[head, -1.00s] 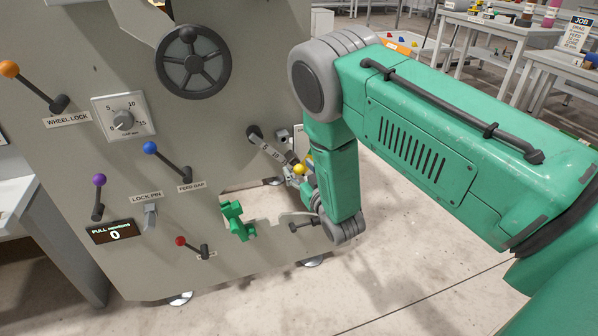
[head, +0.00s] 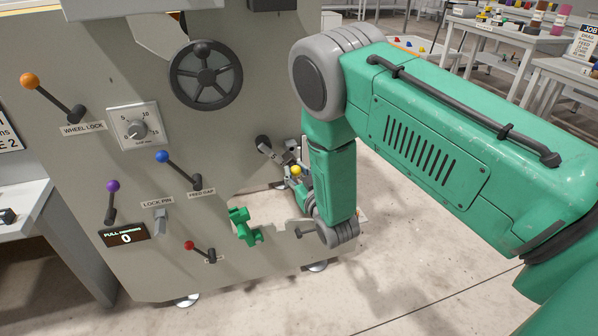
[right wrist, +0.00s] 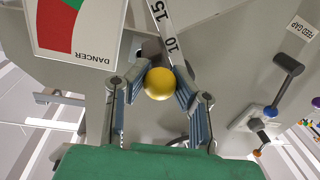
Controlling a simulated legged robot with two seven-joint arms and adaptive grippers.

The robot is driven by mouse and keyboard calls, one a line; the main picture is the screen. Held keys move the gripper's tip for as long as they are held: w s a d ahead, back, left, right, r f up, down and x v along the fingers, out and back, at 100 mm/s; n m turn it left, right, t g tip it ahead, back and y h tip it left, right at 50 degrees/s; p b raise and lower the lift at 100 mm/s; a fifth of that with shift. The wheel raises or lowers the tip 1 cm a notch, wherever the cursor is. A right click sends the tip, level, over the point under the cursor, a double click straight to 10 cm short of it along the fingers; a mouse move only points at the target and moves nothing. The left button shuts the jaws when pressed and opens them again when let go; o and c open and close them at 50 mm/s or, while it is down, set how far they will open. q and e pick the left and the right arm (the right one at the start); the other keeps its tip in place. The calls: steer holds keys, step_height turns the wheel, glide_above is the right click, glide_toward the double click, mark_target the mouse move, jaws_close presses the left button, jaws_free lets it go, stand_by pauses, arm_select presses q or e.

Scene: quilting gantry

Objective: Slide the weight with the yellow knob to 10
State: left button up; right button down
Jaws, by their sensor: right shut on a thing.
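The weight's yellow knob (head: 296,171) sits by the lower right edge of the grey machine panel, beside a short slanted scale beam (head: 270,151). In the right wrist view the knob (right wrist: 159,84) is between the two fingers of my right gripper (right wrist: 160,90), which is shut on it. The beam (right wrist: 168,35) there shows the marks 10 and 15, with 10 nearer the knob. The dark weight body behind the knob is mostly hidden, so its exact mark cannot be read. In the head view my forearm partly hides the gripper. My left gripper is not in view.
Open floor (head: 420,250) lies to the right.

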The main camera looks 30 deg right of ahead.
steer(key=c, duration=1.3)
jaws_free()
steer(key=shift+o, duration=0.2)
steer(key=shift+s, duration=0.1)
steer(key=s+a, duration=0.1)
steer(key=s, duration=1)
steer(key=shift+s+a+f, duration=0.15)
steer(key=shift+s+a, duration=0.05)
steer(key=shift+s, duration=0.2)
steer(key=s+a+f+g+p, duration=0.1)
steer(key=s+f+g+p, duration=0.1)
steer(key=s+g, duration=0.3)
steer(key=s+a+f+g+y+p, duration=0.1)
steer(key=s+g+p, duration=0.3)
steer(key=s, duration=0.9)
steer(key=s+a+f+g+y+p, duration=0.1)
steer(key=s+a+f+g+p, duration=0.2)
steer(key=s+g, duration=0.5)
steer(key=shift+s+f+n+p, duration=0.4)
steer(key=shift+s+f+p, duration=0.05)
steer(key=shift+s, duration=0.65)
